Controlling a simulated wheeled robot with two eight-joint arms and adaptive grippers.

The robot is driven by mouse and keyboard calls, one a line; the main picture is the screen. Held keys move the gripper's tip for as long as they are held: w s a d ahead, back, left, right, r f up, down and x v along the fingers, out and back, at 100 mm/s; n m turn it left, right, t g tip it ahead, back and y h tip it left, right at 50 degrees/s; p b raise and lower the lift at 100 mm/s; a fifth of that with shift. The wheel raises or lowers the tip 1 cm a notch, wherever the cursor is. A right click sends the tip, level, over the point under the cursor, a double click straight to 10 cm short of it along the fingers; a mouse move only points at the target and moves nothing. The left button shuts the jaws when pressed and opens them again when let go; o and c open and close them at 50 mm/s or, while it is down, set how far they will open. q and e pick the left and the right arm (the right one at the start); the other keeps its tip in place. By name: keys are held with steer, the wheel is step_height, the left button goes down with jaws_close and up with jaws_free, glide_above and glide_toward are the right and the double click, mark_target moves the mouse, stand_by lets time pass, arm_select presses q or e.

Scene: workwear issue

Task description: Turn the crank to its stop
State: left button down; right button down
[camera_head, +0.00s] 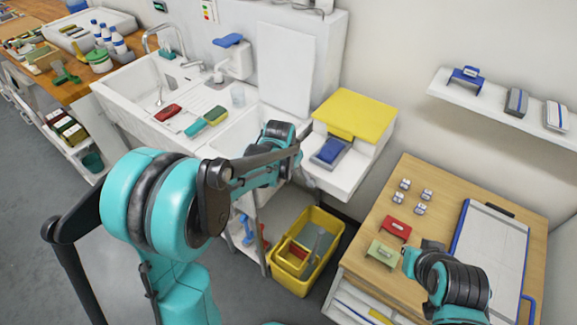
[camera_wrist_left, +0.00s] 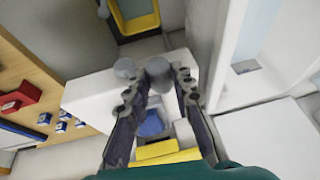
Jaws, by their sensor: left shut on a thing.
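The wrist view shows my left gripper (camera_wrist_left: 162,78) with its two dark fingers on either side of a short grey cylinder (camera_wrist_left: 158,70), which looks like the crank's handle. The gripper is shut on it. The rest of the crank is hard to make out, and its angle cannot be told. In the head view my left arm reaches over to the yellow-topped white unit (camera_head: 352,115); the arm hides its fingers and the crank there.
A yellow bin (camera_head: 328,265) is on the floor below. The wooden cabinet (camera_head: 425,180) carries a red block (camera_head: 396,229), a green block (camera_head: 382,252) and a clipboard-like board (camera_head: 490,250). A sink counter (camera_head: 140,75) is at left.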

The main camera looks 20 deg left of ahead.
arm_select(q)
steer(key=s+d+f+m+t+y+b, duration=0.1)
steer(key=s+d+f+y+b, duration=0.1)
steer(key=d+y+b, duration=0.2)
steer(key=s+d+f+m+t+y+b, duration=0.1)
steer(key=s+d+f+t+y+b, duration=0.1)
steer(key=d, duration=0.7)
steer(key=shift+s+t+y+b, duration=0.3)
steer(key=shift+s+y+b, duration=0.25)
steer(key=shift+y+b, duration=0.8)
steer(key=shift+d+f+h+b, duration=0.2)
steer(key=shift+f+h+b, duration=0.05)
steer(key=shift+b, duration=0.05)
steer(key=c, duration=1.3)
jaws_free()
steer(key=shift+d, duration=0.1)
